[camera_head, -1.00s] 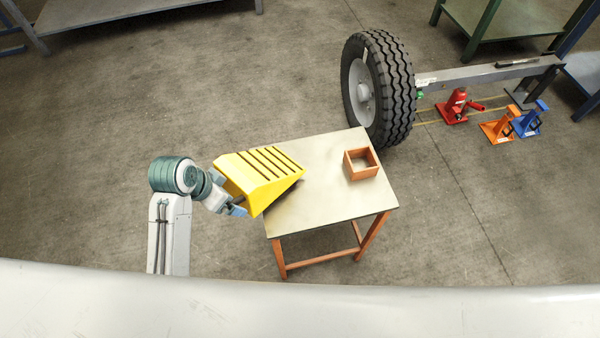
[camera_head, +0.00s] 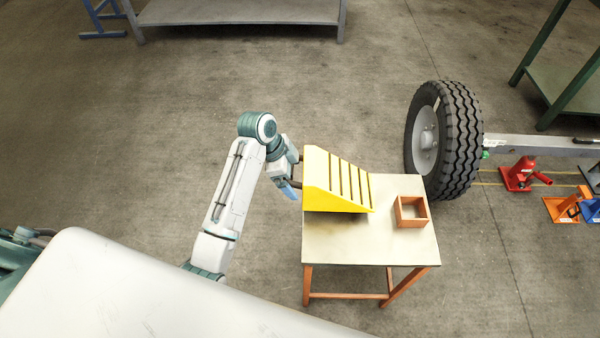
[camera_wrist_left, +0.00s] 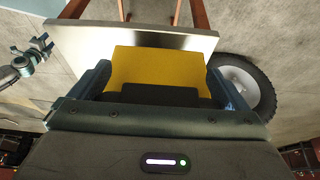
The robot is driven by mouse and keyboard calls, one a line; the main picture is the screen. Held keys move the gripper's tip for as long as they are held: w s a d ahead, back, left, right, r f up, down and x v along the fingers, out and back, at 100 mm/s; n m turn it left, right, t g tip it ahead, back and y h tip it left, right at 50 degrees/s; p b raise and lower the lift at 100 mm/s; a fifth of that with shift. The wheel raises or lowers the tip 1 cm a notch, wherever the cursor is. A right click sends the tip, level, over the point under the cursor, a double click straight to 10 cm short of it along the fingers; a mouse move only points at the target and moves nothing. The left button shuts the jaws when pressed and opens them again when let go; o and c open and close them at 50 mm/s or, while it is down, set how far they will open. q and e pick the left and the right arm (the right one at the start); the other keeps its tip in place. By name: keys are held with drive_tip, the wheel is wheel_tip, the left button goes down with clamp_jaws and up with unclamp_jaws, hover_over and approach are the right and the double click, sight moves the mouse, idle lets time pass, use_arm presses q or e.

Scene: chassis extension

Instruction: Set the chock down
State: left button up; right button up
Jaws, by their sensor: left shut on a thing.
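The yellow chock (camera_head: 334,184), a wedge with dark slots on its slope, is at the left part of the small table (camera_head: 335,238). Its tall end faces left, towards my left gripper (camera_head: 293,188). My left gripper is shut on that end. In the left wrist view the yellow chock (camera_wrist_left: 160,68) fills the space between the two fingers (camera_wrist_left: 160,85), with the table (camera_wrist_left: 190,38) beyond it. I cannot tell whether the underside touches the tabletop. My right gripper is not clearly in view.
An open orange-brown box (camera_head: 411,212) stands on the table right of the chock. A large tyre (camera_head: 452,140) on an axle stands behind the table. A red jack (camera_head: 520,174) and orange and blue stands are at the right.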

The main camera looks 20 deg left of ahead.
use_arm(q)
drive_tip(key=w+f, duration=0.1)
drive_tip(key=f, duration=0.1)
drive_tip(key=w+f, duration=0.1)
drive_tip(key=w, duration=0.1)
drive_tip(key=shift+w+d+f+p, duration=0.2)
drive_tip(key=shift+d+f+p, duration=0.15)
drive_tip(key=shift+d, duration=0.05)
drive_tip(key=o, duration=1.3)
drive_tip(key=shift+s+f, duration=0.1)
drive_tip(key=shift+c, duration=0.2)
drive_tip(key=v, duration=1.2)
drive_tip(key=shift+b, duration=0.45)
use_arm(e)
drive_tip(key=shift+w+a, duration=0.15)
drive_tip(key=shift+a, duration=0.6)
